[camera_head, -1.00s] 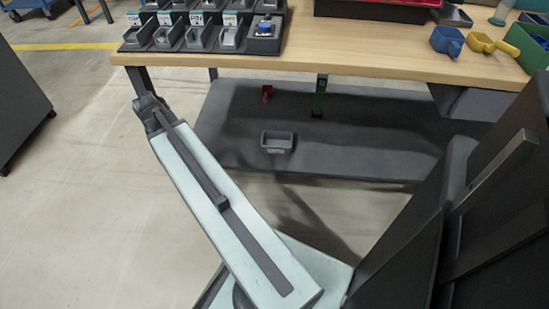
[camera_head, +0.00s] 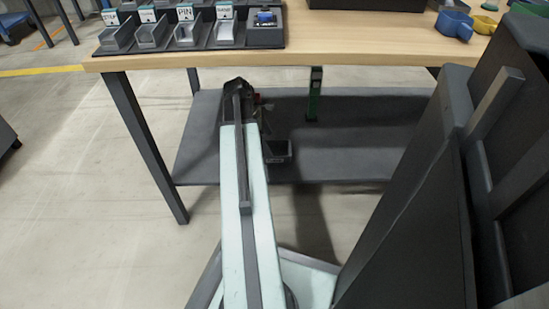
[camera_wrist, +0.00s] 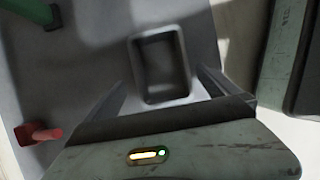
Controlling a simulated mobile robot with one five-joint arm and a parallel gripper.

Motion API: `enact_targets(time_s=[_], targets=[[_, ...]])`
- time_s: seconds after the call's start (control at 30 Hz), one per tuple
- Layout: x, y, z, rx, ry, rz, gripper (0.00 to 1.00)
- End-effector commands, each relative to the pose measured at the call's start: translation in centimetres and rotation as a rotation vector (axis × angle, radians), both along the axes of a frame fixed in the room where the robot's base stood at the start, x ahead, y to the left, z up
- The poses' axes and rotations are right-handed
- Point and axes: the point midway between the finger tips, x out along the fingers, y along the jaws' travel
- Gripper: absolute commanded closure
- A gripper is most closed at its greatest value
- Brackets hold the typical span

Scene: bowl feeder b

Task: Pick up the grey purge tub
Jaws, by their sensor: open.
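The grey purge tub (camera_head: 277,151) sits upright on the dark lower shelf (camera_head: 340,150) under the bench, partly hidden by my arm in the head view. In the wrist view the tub (camera_wrist: 163,70) looks empty, with its open top facing the camera. My gripper (camera_wrist: 160,88) is open, with one finger on each side of the tub's near part in the picture. I cannot tell how far above the tub the fingers are. In the head view the gripper is mostly hidden behind my arm.
A red item (camera_wrist: 38,134) lies left of the tub in the wrist view, and a green post (camera_head: 314,94) stands at the shelf's back. The wooden bench top (camera_head: 350,40) overhangs the shelf, carrying several labelled bins (camera_head: 188,32) and a blue scoop (camera_head: 454,25). A bench leg (camera_head: 145,145) stands left.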

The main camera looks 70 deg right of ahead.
Motion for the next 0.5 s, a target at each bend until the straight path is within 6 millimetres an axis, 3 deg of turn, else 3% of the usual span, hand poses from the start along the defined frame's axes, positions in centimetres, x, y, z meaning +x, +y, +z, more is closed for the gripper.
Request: enact_targets(time_s=[0.17,0.4,0.5], targets=[[-0.6,-0.1,-0.9,0.000,0.000,-0.003,0.00],[-2.4,-0.7,-4.6,-0.001,-0.001,-0.005,0.00],[-2.7,-0.8,-4.8,0.000,-0.001,-0.004,0.00]])
